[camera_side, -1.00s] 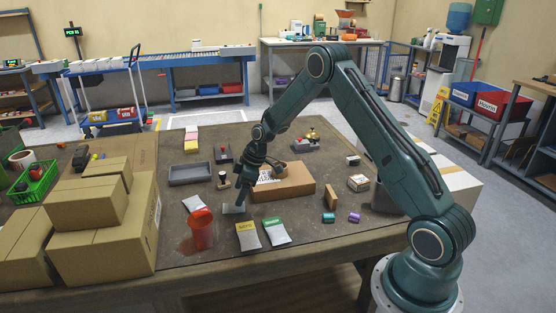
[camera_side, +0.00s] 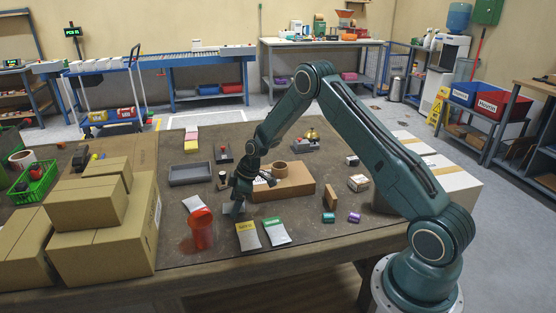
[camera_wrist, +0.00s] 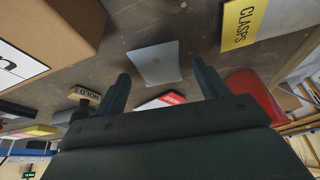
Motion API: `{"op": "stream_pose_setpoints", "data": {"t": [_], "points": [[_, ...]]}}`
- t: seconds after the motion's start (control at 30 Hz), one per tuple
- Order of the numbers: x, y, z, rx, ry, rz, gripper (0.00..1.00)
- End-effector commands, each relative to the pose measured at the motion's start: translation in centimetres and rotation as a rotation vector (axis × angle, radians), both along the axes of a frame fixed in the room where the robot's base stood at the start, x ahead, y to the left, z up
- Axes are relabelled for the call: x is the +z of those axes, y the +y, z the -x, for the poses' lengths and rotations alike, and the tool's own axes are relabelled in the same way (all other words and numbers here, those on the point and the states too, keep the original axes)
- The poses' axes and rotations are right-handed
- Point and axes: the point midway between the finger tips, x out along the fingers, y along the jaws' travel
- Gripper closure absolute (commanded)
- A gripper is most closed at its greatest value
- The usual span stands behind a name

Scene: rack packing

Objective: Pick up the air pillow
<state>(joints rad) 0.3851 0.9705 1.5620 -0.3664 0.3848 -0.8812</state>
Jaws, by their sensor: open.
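A pale grey, roughly square pillow-like item, apparently the air pillow (camera_wrist: 155,62), lies flat on the brown table. In the side view the air pillow (camera_side: 230,209) is partly hidden behind my gripper (camera_side: 239,207). In the wrist view my gripper (camera_wrist: 162,76) is open and empty. Its two fingers point toward the pillow, one to each side of its line. The pillow lies just ahead of the fingertips and is not held. I cannot tell how high the fingertips are above the table.
An orange-red cup (camera_side: 202,234) stands in front. A yellow-topped CLASPS packet (camera_side: 248,237) and a green-topped packet (camera_side: 275,232) lie nearby. A grey tray (camera_side: 191,174) is behind.

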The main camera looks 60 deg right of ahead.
Motion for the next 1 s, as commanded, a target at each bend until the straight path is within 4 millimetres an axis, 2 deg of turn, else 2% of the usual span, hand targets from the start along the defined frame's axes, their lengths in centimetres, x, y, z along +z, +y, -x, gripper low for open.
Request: {"op": "stream_pose_setpoints", "data": {"t": [0.13, 0.17, 0.3, 0.4, 0.77, 1.0], "points": [[0.0, 0.0, 0.0, 0.0, 0.0, 0.0, 0.27], [0.0, 0.0, 0.0, 0.0, 0.0, 0.0, 0.31], [0.0, 0.0, 0.0, 0.0, 0.0, 0.0, 0.59], [0.0, 0.0, 0.0, 0.0, 0.0, 0.0, 0.75], [0.1, 0.0, 0.0, 0.0, 0.0, 0.0, 0.75], [1.3, 0.0, -0.1, 0.0, -0.003, 0.0, 0.75]]}}
